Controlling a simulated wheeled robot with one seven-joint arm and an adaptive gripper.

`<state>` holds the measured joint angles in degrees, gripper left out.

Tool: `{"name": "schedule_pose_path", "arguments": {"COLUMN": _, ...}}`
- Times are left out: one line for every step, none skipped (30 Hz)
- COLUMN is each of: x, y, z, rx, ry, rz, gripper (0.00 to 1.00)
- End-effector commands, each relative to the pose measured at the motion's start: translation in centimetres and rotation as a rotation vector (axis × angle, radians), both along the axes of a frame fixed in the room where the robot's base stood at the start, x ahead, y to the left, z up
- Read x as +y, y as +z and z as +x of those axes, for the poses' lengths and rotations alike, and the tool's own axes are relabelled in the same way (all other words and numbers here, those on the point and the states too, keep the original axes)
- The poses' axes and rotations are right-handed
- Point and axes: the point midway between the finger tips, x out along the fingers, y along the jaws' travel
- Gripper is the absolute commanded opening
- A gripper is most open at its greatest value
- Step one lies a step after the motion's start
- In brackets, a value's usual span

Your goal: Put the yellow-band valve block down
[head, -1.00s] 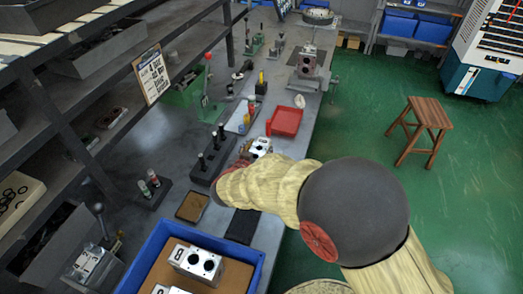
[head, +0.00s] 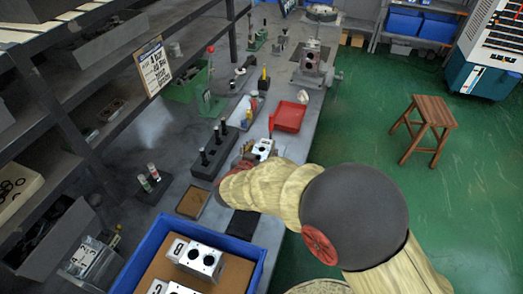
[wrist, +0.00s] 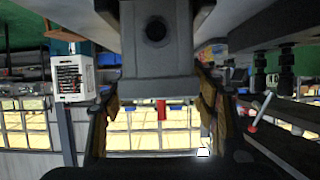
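A pale metal valve block (head: 263,149) with dark round holes shows past the end of my arm in the head view, over the bench in front of the red tray. My gripper (head: 246,160) is at its near left side, mostly hidden by my arm. In the wrist view a grey block with a round hole (wrist: 155,75) fills the upper middle, between the two brownish fingers of my gripper (wrist: 158,112). The fingers appear to be against its sides. No yellow band can be made out. Whether the block touches the bench cannot be told.
The red tray (head: 289,116) lies beyond the block. A dark rack with upright pins (head: 211,160) stands left of it. A blue crate (head: 257,276) with more valve blocks is nearest me. A brown pad (head: 193,203) and a black mat (head: 242,225) lie between. A stool (head: 428,120) stands right.

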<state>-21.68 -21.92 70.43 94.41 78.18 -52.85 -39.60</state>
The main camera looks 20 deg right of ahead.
Motion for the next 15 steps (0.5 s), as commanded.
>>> {"name": "schedule_pose_path", "arguments": {"x": 0.0, "y": 0.0, "z": 0.0, "rx": 0.0, "ry": 0.0, "rz": 0.0, "gripper": 0.63}}
{"name": "schedule_pose_path", "arguments": {"x": 0.0, "y": 0.0, "z": 0.0, "rx": 0.0, "ry": 0.0, "rz": 0.0, "gripper": 0.63}}
{"name": "schedule_pose_path", "arguments": {"x": 0.0, "y": 0.0, "z": 0.0, "rx": 0.0, "ry": 0.0, "rz": 0.0, "gripper": 0.63}}
{"name": "schedule_pose_path", "arguments": {"x": 0.0, "y": 0.0, "z": 0.0, "rx": 0.0, "ry": 0.0, "rz": 0.0, "gripper": 0.63}}
{"name": "schedule_pose_path", "arguments": {"x": 0.0, "y": 0.0, "z": 0.0, "rx": 0.0, "ry": 0.0, "rz": 0.0, "gripper": 0.63}}
{"name": "schedule_pose_path", "arguments": {"x": 0.0, "y": 0.0, "z": 0.0, "rx": 0.0, "ry": 0.0, "rz": 0.0, "gripper": 0.63}}
{"name": "schedule_pose_path", "arguments": {"x": 0.0, "y": 0.0, "z": 0.0, "rx": 0.0, "ry": 0.0, "rz": 0.0, "gripper": 0.63}}
{"name": "schedule_pose_path", "arguments": {"x": 0.0, "y": 0.0, "z": 0.0, "rx": 0.0, "ry": 0.0, "rz": 0.0, "gripper": 0.63}}
{"name": "schedule_pose_path", "arguments": {"x": 0.0, "y": 0.02, "z": 0.0, "rx": 0.0, "ry": 0.0, "rz": 0.0, "gripper": 0.63}}
{"name": "schedule_pose_path", "arguments": {"x": 0.01, "y": 0.08, "z": 0.01, "rx": 0.0, "ry": 0.0, "rz": 0.0, "gripper": 0.63}}
{"name": "schedule_pose_path", "arguments": {"x": 0.0, "y": 0.17, "z": 0.01, "rx": -0.001, "ry": 0.0, "rz": 0.0, "gripper": 0.63}}
{"name": "schedule_pose_path", "arguments": {"x": 0.01, "y": 0.37, "z": 0.02, "rx": -0.002, "ry": 0.001, "rz": 0.0, "gripper": 0.63}}
{"name": "schedule_pose_path", "arguments": {"x": 0.2, "y": 0.49, "z": -0.18, "rx": 0.0, "ry": 0.002, "rz": 0.0, "gripper": 0.63}}
{"name": "schedule_pose_path", "arguments": {"x": 0.45, "y": 0.62, "z": -0.44, "rx": 0.0, "ry": 0.004, "rz": -0.001, "gripper": 0.63}}
{"name": "schedule_pose_path", "arguments": {"x": 0.77, "y": 0.9, "z": -0.81, "rx": 0.0, "ry": 0.004, "rz": 0.0, "gripper": 0.63}}
